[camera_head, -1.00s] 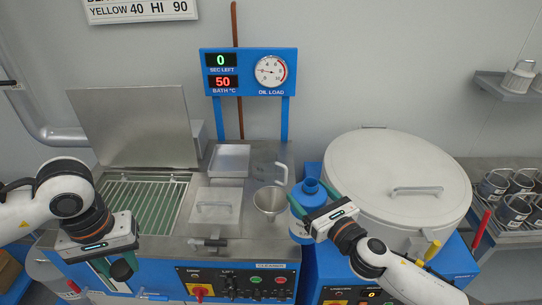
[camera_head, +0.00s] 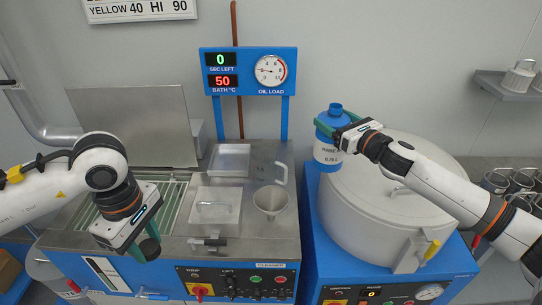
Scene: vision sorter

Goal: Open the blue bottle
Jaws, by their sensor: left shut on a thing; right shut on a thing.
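The bottle is upright and held up in front of the big round lid's left side. My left gripper (camera_head: 148,242) is low at the left, over the front of the steel bench, well apart from the bottle. It is shut on a small dark thing (camera_head: 150,249), mostly hidden between the fingers.
A large white drum (camera_head: 350,205) with a handled lid stands at the right. A metal funnel-like cup (camera_head: 270,202) and a handled square lid (camera_head: 213,212) are on the steel bench. A blue display panel (camera_head: 248,71) stands behind.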

